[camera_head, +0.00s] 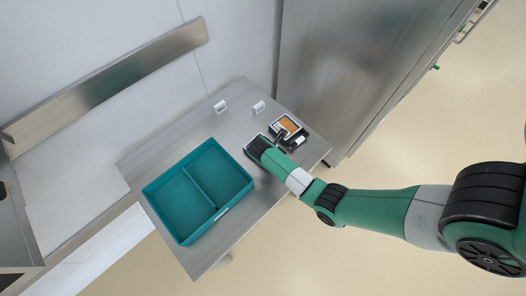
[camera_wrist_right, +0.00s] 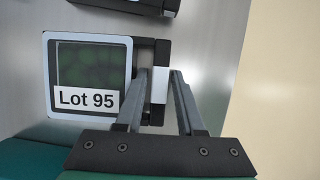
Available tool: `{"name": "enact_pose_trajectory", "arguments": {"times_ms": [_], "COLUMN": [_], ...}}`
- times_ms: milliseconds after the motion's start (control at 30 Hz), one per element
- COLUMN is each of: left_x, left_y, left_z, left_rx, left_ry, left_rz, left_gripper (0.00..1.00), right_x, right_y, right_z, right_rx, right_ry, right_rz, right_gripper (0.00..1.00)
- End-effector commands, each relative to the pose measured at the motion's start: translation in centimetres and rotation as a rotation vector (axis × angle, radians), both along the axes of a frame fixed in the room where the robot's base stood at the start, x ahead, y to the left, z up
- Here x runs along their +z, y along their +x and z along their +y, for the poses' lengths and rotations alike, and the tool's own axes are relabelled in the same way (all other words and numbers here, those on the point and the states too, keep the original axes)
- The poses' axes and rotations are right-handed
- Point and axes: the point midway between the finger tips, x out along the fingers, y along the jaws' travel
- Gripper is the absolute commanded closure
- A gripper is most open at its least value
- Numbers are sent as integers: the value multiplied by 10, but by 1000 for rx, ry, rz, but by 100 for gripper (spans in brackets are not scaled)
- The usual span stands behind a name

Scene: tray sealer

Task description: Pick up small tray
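A small tray (camera_wrist_right: 88,65) with a pale rim, dark green contents and a "Lot 95" label lies on the table in the right wrist view. A dark handle bar with a pale block (camera_wrist_right: 160,86) stands at its right side. My right gripper (camera_wrist_right: 159,74) is open, with one finger on each side of this handle; contact is not clear. In the head view my right gripper (camera_head: 280,137) hides most of this tray. A second small tray (camera_head: 287,126) with orange contents lies just behind it. My left gripper is not in view.
A teal crate (camera_head: 183,238) with two compartments stands on the left of the metal table (camera_head: 150,150). Two small white tags (camera_head: 220,107) stand near the table's back edge. A large metal cabinet (camera_head: 345,60) stands behind the right side.

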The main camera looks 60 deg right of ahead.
Motion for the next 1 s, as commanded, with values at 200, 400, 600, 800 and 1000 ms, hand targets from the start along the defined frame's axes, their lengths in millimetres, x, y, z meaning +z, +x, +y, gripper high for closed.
{"name": "enact_pose_trajectory", "arguments": {"times_ms": [200,400,600,800,1000], "left_x": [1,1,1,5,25], "left_y": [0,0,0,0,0], "left_z": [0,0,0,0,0], "left_rx": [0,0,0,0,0], "left_ry": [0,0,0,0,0], "left_rz": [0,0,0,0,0], "left_gripper": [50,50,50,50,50], "right_x": [1,1,1,7,38], "right_y": [0,0,1,1,1], "right_z": [0,0,0,0,0], "right_rx": [0,0,-1,-1,-1], "right_ry": [0,0,-1,-1,-2], "right_rz": [0,0,-1,-1,-3], "right_gripper": [93,100,100,100,100]}}
